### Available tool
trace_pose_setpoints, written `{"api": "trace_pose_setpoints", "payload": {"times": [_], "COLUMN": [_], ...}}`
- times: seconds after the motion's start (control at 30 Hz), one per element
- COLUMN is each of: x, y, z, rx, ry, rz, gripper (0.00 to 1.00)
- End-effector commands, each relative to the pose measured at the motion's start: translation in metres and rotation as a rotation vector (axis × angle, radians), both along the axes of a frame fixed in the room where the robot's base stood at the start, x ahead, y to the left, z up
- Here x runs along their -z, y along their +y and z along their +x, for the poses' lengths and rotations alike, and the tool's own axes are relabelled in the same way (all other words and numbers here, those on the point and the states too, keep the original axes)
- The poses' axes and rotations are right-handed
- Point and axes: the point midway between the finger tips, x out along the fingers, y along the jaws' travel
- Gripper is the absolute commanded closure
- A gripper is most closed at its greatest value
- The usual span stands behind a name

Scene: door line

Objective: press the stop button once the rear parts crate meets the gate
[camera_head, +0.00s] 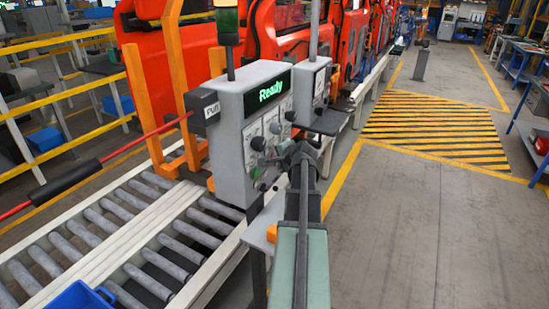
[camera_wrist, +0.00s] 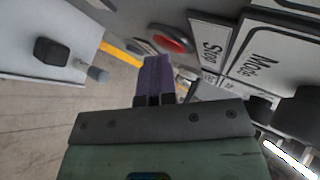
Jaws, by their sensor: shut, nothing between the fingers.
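The grey control box (camera_head: 258,125) stands beside the roller conveyor, its display reading "Ready". The red stop button (camera_wrist: 169,39) shows in the wrist view, next to a plate labelled "Stop". My gripper (camera_wrist: 156,68) is shut and empty, its purple fingertips just below the button in the picture; I cannot tell whether they touch it. In the head view my gripper (camera_head: 300,155) is in front of the box's lower right side. A blue crate (camera_head: 78,297) is at the bottom left on the rollers, mostly cut off. I cannot make out a gate meeting it.
The roller conveyor (camera_head: 130,235) runs along the left. Orange frames (camera_head: 170,90) and red doors (camera_head: 290,30) stand behind. The floor at right (camera_head: 430,235) is clear.

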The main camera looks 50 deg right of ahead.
Motion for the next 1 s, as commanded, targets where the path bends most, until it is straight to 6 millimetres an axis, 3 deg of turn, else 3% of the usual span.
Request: {"api": "trace_pose_setpoints", "payload": {"times": [0.37,0.73,1.0], "x": [0.000,0.000,0.000], "y": [0.000,-0.002,-0.003], "z": [0.001,-0.017,-0.019], "rx": [-0.001,0.000,0.000], "ry": [0.000,0.000,0.000], "rz": [0.001,0.000,0.000], "gripper": [1.00,1.00,1.00]}}
